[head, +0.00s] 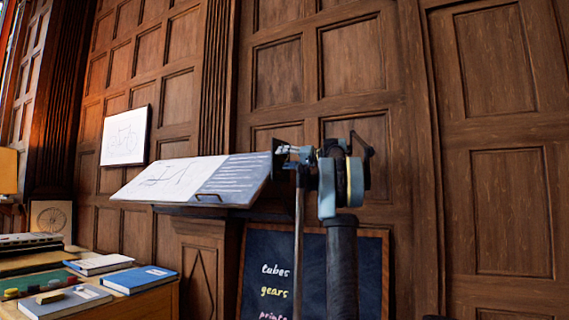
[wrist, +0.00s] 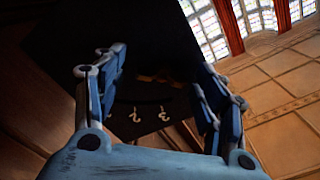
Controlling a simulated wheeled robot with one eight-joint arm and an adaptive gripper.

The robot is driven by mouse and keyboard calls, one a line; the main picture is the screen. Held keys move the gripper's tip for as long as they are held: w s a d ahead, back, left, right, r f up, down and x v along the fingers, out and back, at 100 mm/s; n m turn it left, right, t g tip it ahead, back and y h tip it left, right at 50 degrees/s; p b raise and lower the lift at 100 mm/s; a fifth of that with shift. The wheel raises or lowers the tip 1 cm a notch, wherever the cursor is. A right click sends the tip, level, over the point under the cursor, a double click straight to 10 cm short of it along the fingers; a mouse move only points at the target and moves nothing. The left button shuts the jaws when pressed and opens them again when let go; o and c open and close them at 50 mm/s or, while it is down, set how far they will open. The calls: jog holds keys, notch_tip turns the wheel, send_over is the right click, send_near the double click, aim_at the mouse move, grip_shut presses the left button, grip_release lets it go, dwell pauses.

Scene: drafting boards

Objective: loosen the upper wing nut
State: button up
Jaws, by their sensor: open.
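The drafting board (head: 165,182) with a bicycle drawing stands tilted left of my arm in the head view. A dark plate (head: 283,157) is at its right end. My gripper (head: 286,151) is beside this plate, partly hidden by my own arm. In the wrist view my gripper (wrist: 160,66) is open, its two blue fingers spread with nothing clearly between them. A black plate (wrist: 100,32) with white numerals 2 and 3 lies beyond the fingers. A dim brownish shape shows on it, too dark to tell whether it is the upper wing nut. No wing nut is clearly visible.
A thin metal post (head: 298,245) rises below the gripper. A chalkboard (head: 268,255) leans at the panelled wall. A desk (head: 155,303) with books, including a blue one (head: 140,279), is at the lower left. A framed drawing (head: 125,137) hangs on the wall.

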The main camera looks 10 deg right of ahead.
jog(key=v, duration=1.2)
jog(key=shift+f, duration=0.1)
jog(key=s+a+f+g+h, duration=0.2)
jog(key=s+a+f, duration=0.3)
jog(key=s+f, duration=0.4)
jog(key=s+a+f+g+h, duration=0.2)
jog(key=s+a+f, duration=0.45)
jog(key=f, duration=0.55)
jog(key=s+a+f+g+h, duration=0.2)
jog(key=s+a+f, duration=0.3)
jog(key=s+f, duration=0.4)
jog(key=s+d+f+h, duration=0.2)
jog(key=s+f, duration=0.6)
jog(key=f, duration=0.4)
jog(key=s+d+f+m+g+h, duration=0.1)
jog(key=s+d+f+h, duration=0.1)
jog(key=s+f, duration=0.7)
jog(key=s+d+f+g+h, duration=0.1)
jog(key=s+d+f+h, duration=0.2)
jog(key=s+f, duration=0.5)
notch_tip(320, 180, down, 8)
jog(key=shift+s+f+m+h, duration=0.25)
jog(key=shift+m+h, duration=0.15)
jog(key=shift+h, duration=0.4)
